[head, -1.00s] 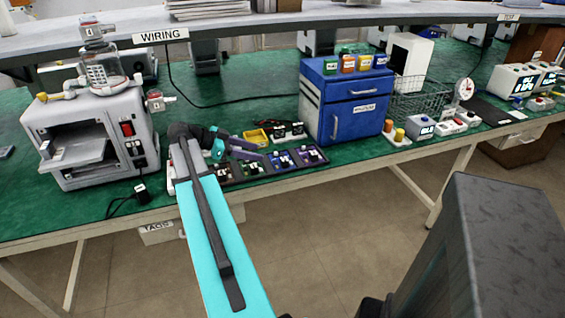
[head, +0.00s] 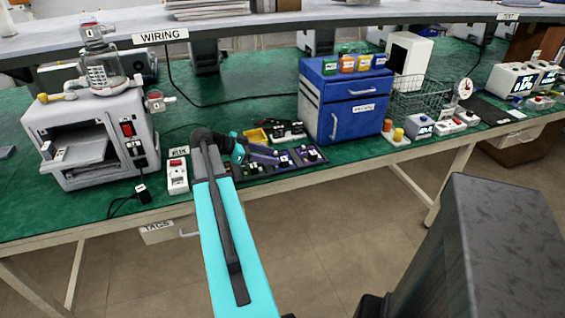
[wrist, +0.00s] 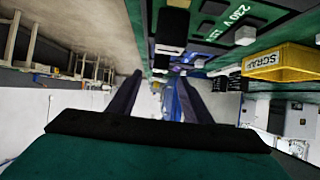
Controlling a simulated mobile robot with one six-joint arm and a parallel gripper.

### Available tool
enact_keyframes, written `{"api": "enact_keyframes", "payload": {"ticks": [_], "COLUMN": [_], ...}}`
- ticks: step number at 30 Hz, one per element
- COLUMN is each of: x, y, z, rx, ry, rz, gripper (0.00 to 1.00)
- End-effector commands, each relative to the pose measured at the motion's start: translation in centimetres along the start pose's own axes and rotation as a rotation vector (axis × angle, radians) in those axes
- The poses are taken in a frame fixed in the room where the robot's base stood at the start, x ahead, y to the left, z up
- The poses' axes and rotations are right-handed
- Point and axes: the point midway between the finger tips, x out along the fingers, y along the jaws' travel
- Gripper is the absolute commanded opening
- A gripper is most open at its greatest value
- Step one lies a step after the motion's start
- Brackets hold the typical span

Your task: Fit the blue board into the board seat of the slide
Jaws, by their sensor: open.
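The blue board (head: 287,160) lies in the row of boards near the table's front edge in the head view, partly hidden by my gripper (head: 270,156). My gripper is open and reaches right, low over the row. In the wrist view its two dark fingers (wrist: 160,80) stand apart; I cannot tell whether they touch anything. The slide (head: 78,152) sticks out of the front of the grey machine at the left. Its board seat is too small to make out.
A purple board (head: 311,154) lies right of the blue one. A yellow scrap bin (wrist: 278,62) and a black block stand behind the row. A blue cabinet (head: 350,118) stands to the right. A white switch box (head: 177,178) stands between machine and row.

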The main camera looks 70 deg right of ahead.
Motion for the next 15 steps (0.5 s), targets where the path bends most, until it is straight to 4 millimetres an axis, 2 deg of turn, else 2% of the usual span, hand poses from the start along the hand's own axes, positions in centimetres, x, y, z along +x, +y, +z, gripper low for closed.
{"api": "enact_keyframes", "payload": {"ticks": [15], "x": [4.8], "y": [0.0], "z": [0.1], "rx": [0.001], "ry": [0.0], "rz": [0.002], "gripper": [0.45]}}
